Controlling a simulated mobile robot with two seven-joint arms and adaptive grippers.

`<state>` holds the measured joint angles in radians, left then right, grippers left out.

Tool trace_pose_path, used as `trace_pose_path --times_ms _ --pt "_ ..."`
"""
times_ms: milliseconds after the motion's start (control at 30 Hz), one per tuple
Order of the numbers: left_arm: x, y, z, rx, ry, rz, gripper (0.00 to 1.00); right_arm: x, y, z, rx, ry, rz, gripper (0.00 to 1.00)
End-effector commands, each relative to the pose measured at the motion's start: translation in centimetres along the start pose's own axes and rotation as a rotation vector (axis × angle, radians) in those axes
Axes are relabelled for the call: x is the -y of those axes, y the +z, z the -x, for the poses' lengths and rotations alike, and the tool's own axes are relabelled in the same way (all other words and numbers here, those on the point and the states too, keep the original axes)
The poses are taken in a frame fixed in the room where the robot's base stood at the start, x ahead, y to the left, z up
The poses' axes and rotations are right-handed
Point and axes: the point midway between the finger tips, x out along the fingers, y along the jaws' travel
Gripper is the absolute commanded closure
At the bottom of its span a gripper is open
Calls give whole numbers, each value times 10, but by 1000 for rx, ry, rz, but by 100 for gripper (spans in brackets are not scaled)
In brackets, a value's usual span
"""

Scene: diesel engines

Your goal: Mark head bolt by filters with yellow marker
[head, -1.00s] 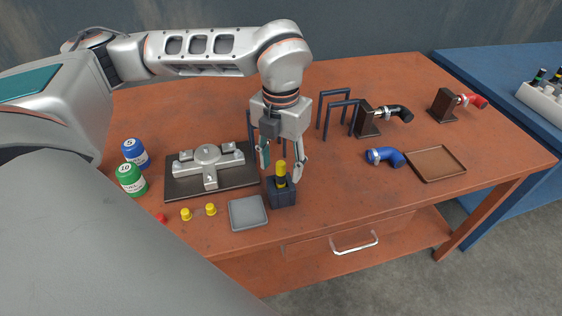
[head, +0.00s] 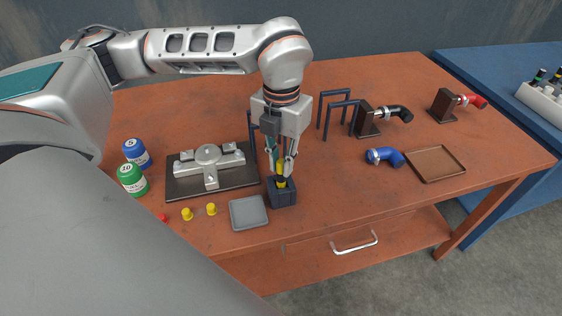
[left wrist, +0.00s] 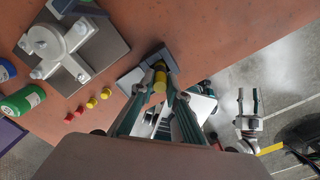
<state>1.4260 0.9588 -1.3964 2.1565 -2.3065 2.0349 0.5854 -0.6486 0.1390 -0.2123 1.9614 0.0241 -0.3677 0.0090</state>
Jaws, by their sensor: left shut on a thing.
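The yellow marker (head: 281,183) stands upright in a dark block holder (head: 284,196) near the table's front edge. My left gripper (head: 281,171) points down and is shut on the marker's upper part. In the left wrist view the marker's yellow end (left wrist: 160,80) shows between the fingers. The silver cross-shaped head (head: 209,156) with bolts lies on a dark plate left of the holder. The blue filter (head: 136,152) and green filter (head: 132,180) stand at the plate's left. My right gripper (left wrist: 248,95) shows open and empty in the left wrist view, off the table.
A grey tray (head: 248,212) lies beside the holder. Yellow caps (head: 211,209) and red pieces lie near the front edge. Dark upright frames (head: 341,114) stand behind. A blue hose (head: 385,156) and brown tray (head: 435,163) are at right.

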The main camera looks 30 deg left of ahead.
Motion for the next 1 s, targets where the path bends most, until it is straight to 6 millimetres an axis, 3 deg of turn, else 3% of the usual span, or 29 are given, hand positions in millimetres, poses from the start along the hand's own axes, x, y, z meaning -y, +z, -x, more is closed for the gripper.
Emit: trace_pose_path --times_ms 800,1000 --pt "0 0 78 1 -1 0 100 -8 -51 28 -18 5 4 60" --pt "0 0 84 0 0 0 100 -9 -54 30 -19 5 4 60"
